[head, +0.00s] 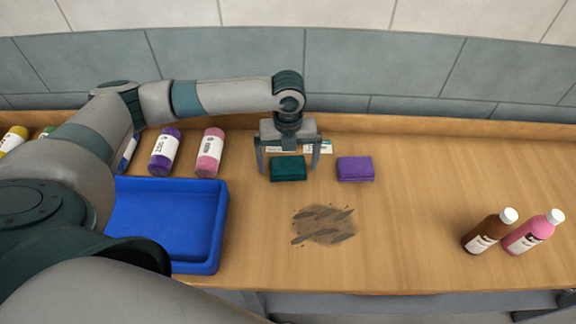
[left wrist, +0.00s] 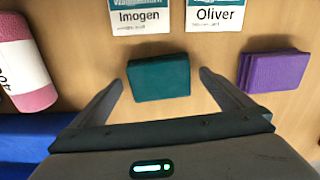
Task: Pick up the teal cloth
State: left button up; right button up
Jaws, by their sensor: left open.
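The teal cloth (head: 288,169) is a folded dark green-blue block lying on the wooden counter. It also shows in the left wrist view (left wrist: 158,77), between and just beyond my fingertips. My left gripper (head: 288,172) is open, with one finger on each side of the cloth and a gap at both sides. Its fingers also show in the left wrist view (left wrist: 160,85). I cannot tell how high the fingertips are above the counter. My right gripper is not in view.
A purple folded cloth (head: 355,169) lies close to the right. Name cards, Imogen (left wrist: 140,16) and Oliver (left wrist: 213,14), lie behind. A blue tray (head: 222,225) and several bottles, one pink (head: 209,153), are left. A dark smear (head: 324,225) lies in front.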

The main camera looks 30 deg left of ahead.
aim_at(289, 167)
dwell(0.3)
pick_arm(q)
jog(key=c, duration=1.1)
jog(key=shift+r, duration=0.1)
jog(key=shift+w+r+b, duration=0.1)
jog(key=shift+r+b, duration=0.25)
jog(key=shift+r, duration=0.2)
jog(key=r, duration=0.1)
jog(key=r+b, duration=0.1)
jog(key=r, duration=0.1)
jog(key=shift+s+d+r, duration=0.1)
jog(key=shift+s+d, duration=0.2)
jog(key=shift+s, duration=0.1)
jog(key=s+d+r+b, duration=0.1)
jog(key=s+d+r, duration=0.1)
jog(key=s, duration=0.1)
jog(key=s+d+r, duration=0.1)
jog(key=s+r, duration=0.1)
jog(key=s, duration=0.1)
jog(key=s+d+r+b, duration=0.1)
jog(key=s+d+r, duration=0.1)
jog(key=s, duration=0.1)
jog(key=shift+s+d+r+b, duration=0.1)
jog(key=shift+d+r+b, duration=0.2)
jog(key=shift+d+b, duration=0.05)
